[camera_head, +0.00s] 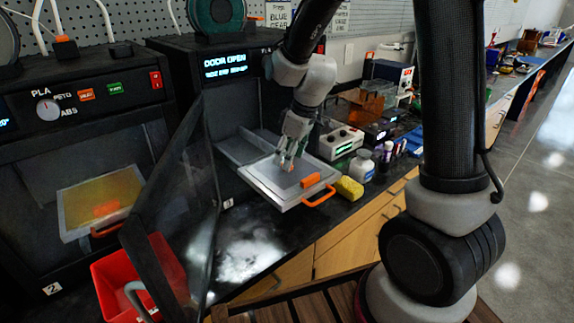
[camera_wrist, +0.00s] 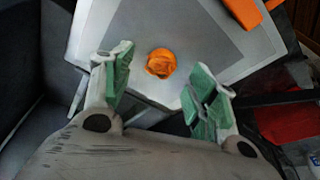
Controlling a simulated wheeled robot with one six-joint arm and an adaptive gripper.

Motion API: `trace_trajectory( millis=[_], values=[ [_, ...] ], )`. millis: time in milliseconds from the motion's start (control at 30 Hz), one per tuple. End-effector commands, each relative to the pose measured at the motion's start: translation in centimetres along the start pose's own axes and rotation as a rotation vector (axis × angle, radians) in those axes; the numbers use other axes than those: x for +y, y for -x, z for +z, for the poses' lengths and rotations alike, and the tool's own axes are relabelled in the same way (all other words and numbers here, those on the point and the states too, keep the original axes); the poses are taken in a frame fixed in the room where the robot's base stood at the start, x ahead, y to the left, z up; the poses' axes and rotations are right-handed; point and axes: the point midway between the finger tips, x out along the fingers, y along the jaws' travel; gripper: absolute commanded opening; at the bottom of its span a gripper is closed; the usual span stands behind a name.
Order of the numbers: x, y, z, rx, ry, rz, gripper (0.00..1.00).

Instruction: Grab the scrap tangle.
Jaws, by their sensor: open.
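The scrap tangle, a small crumpled orange lump (camera_wrist: 160,63), lies on the grey plate of a pulled-out tray (camera_head: 262,188). In the wrist view it is between and slightly beyond my fingertips, apart from both. My gripper (camera_wrist: 163,80) is open and empty, with green pads on its fingers. In the head view my gripper (camera_head: 287,160) points down over the tray, and only a bit of orange shows by the fingertips. The tray has an orange block and an orange handle (camera_head: 319,196) at its front edge.
The tray sticks out of a black printer whose display reads "DOOR OPEN"; its dark door (camera_head: 172,200) stands open at left. A red bin (camera_head: 112,282) is below. A yellow sponge (camera_head: 349,187), a white jar (camera_head: 362,166) and instruments crowd the right of the tray.

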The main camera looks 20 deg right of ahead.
Motion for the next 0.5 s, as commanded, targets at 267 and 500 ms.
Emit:
trace_trajectory(
  millis=[267, 500],
  values=[
    [-0.04, -1.65, 0.03, -0.001, 0.000, 0.000, 0.58],
    [-0.04, -1.60, 0.03, 0.000, 0.000, 0.000, 0.39]
  ],
)
